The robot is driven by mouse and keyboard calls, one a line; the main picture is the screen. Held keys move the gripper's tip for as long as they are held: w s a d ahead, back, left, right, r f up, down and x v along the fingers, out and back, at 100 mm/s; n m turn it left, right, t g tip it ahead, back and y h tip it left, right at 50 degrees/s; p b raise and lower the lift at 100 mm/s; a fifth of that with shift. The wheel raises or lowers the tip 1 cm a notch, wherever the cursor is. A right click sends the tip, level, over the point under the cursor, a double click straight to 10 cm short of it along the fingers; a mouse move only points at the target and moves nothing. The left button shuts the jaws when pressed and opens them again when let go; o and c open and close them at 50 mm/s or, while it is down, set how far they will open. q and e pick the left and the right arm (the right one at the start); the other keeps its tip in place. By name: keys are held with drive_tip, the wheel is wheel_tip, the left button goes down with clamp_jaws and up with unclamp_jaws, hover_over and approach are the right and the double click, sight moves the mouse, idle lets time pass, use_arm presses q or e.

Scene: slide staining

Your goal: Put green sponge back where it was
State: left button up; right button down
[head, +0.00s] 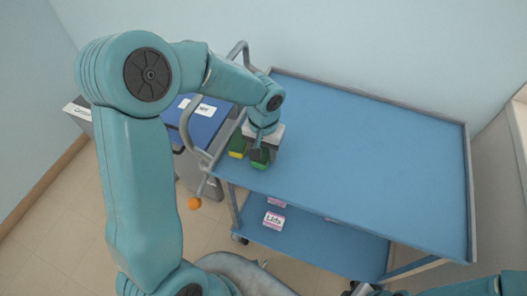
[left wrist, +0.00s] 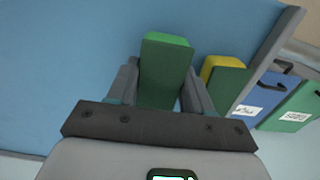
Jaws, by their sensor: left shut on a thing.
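The green sponge (head: 260,160) is at the left end of the blue cart top. My left gripper (head: 258,150) is shut on it from above. In the left wrist view the sponge (left wrist: 165,70), with a brighter green end, sits between the two fingers of the gripper (left wrist: 160,90). Whether its underside touches the cart top cannot be told. A second sponge, yellow and dark green (head: 237,147), stands just beside it, apart from the fingers; it also shows in the left wrist view (left wrist: 223,78). My right gripper is not clearly in view.
The blue cart top (head: 370,150) has a raised grey rim and is bare to the right. A lower shelf (head: 310,245) holds pink-white labelled items (head: 274,220). Blue and green labelled bins (left wrist: 262,95) stand beyond the cart's left end, near its handle (head: 190,125).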

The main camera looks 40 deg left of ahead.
use_arm(q)
drive_tip(key=shift+w+f, duration=0.1)
drive_tip(key=shift+f, duration=0.35)
drive_tip(key=shift+f, duration=0.1)
drive_tip(key=o, duration=0.7)
